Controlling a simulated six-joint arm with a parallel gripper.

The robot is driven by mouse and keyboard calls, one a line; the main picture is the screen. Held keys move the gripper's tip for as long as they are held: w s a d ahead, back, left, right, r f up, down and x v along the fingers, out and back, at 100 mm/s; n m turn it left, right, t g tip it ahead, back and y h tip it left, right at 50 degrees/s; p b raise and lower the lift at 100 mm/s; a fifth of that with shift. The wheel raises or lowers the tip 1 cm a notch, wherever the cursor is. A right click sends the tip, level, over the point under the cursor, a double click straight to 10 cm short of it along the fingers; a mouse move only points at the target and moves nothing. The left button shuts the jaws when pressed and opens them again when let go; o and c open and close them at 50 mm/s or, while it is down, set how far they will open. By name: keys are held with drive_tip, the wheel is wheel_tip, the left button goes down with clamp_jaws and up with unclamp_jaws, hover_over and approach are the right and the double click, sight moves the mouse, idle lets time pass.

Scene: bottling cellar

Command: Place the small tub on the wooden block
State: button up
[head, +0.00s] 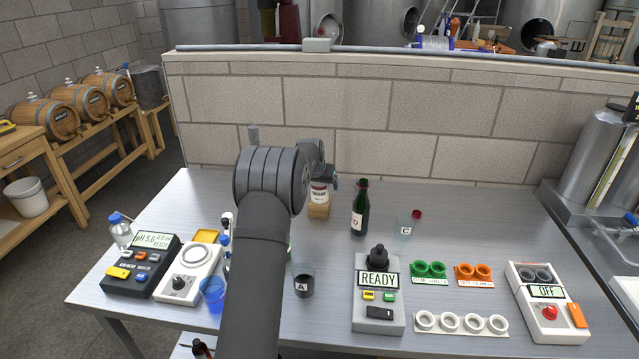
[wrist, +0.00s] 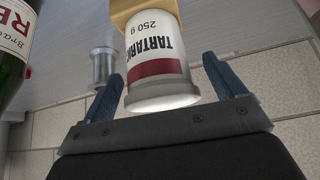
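The small tub (head: 319,194) is white with a dark red band and stands upright on the wooden block (head: 318,212), near the back of the table. In the wrist view, which shows it upside down, the tub (wrist: 160,62) reads "TARTARIC 250 g", and its base meets the block (wrist: 122,10). My gripper (wrist: 165,88) is open, with one finger on each side of the tub's lidded end and gaps visible beside it. The tub looks unheld. In the head view my arm hides most of the gripper (head: 334,184).
A dark green bottle (head: 360,210) stands just right of the block, with a clear container (head: 406,228) beyond it. A dark beaker (head: 303,282) and the READY device (head: 379,295) stand nearer the front. A block wall (head: 400,120) closes the table's back.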

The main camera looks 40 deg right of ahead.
drive_tip(key=shift+r, duration=0.2)
drive_tip(key=v, duration=1.2)
drive_tip(key=shift+f, duration=0.1)
drive_tip(key=x, duration=1.2)
drive_tip(key=shift+f, duration=0.2)
drive_tip(key=shift+r, duration=0.25)
